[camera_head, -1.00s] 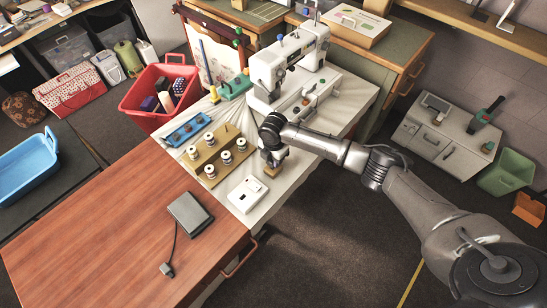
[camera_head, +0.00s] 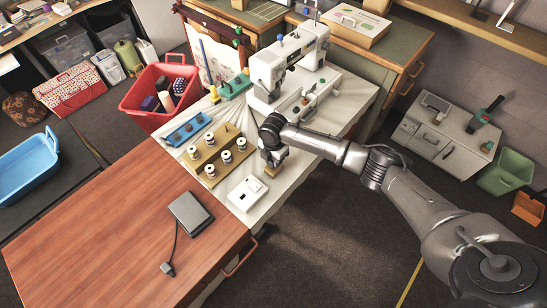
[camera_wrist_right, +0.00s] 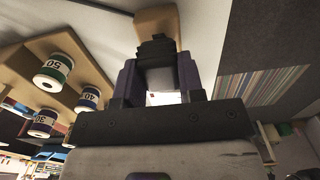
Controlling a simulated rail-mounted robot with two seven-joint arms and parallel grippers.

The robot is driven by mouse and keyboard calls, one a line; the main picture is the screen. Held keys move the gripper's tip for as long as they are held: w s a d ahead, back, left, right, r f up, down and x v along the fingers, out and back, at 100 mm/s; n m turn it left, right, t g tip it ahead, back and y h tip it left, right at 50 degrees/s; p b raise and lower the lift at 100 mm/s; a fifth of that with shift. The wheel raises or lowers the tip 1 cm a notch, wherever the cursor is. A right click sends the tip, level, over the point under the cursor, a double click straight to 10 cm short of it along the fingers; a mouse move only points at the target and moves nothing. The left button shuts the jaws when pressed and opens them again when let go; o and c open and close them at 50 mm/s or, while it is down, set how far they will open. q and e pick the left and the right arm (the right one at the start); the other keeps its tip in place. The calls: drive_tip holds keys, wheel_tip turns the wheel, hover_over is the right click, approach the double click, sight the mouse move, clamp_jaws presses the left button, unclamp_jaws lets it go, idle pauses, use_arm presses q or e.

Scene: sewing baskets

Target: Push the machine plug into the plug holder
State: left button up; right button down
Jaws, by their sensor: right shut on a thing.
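My right gripper (camera_head: 272,157) points down at the front part of the white cloth-covered table, right of the spool rack. In the right wrist view its two fingers (camera_wrist_right: 157,68) are closed on a small black piece, which I take to be the machine plug (camera_wrist_right: 156,47). The plug's far end is against or just short of a tan wooden block, apparently the plug holder (camera_wrist_right: 156,19). The holder also shows below the gripper in the head view (camera_head: 270,171). Whether the plug has entered it cannot be told. My left gripper is not in view.
A wooden rack (camera_head: 210,169) with several thread spools stands left of the gripper. A white box-like piece (camera_head: 247,194) lies in front. The sewing machine (camera_head: 278,72) stands behind. A grey pedal (camera_head: 190,213) with a corded black end (camera_head: 167,268) lies on the brown table.

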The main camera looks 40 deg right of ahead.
drive_tip(key=shift+f, duration=0.45)
drive_tip(key=shift+f+b, duration=0.45)
drive_tip(key=shift+f, duration=0.1)
drive_tip(key=c, duration=0.7)
unclamp_jaws()
drive_tip(key=shift+o, duration=0.2)
drive_tip(key=shift+r, duration=0.25)
wheel_tip(320, 180, up, 13)
drive_tip(key=shift+r, duration=0.2)
